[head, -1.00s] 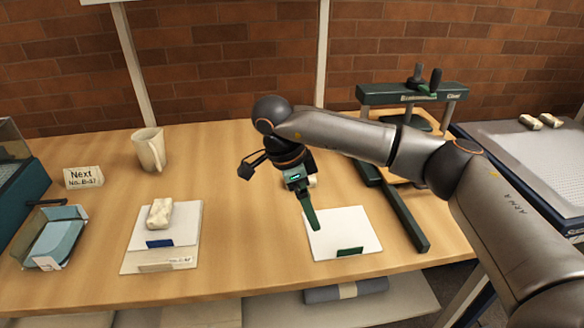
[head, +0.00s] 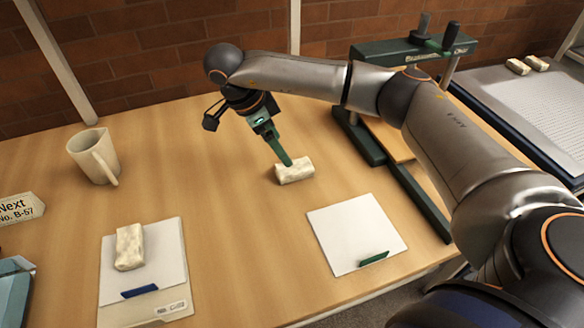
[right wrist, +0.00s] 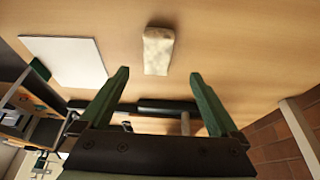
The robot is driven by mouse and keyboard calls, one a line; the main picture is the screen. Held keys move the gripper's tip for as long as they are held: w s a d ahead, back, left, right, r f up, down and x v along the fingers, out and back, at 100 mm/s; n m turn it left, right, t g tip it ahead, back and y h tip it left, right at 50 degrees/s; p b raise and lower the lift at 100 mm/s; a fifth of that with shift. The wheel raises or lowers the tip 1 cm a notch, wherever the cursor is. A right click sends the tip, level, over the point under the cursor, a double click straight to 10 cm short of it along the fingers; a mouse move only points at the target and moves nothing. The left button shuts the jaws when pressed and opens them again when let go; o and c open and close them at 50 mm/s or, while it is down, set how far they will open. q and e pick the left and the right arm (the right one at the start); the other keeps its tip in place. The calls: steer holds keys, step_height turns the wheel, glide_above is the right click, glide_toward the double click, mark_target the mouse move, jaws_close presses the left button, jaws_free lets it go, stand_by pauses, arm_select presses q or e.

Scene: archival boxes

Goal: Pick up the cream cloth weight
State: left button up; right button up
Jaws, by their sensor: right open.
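A cream cloth weight (head: 296,172) lies on the bare wooden table, behind the white sheet at right. My right gripper (head: 288,163) is beside it in the head view, a green finger overlapping its back edge; contact cannot be told. In the right wrist view the weight (right wrist: 158,51) lies beyond and between the tips of the open, empty green fingers (right wrist: 159,76). A second cream cloth weight (head: 130,247) lies on the papers at left. Two more small cream weights (head: 528,65) lie at the far right. My left gripper is not in view.
A white sheet (head: 350,232) with a green tab lies in front of the weight. A mug (head: 94,155) and a sign (head: 18,208) stand at left. A dark green press (head: 408,48) stands behind my right arm.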

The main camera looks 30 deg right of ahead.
mark_target(293, 167)
steer(key=x, duration=0.8)
steer(key=shift+s+a, duration=0.1)
steer(key=shift+s, duration=0.1)
jaws_close()
stand_by(0.5)
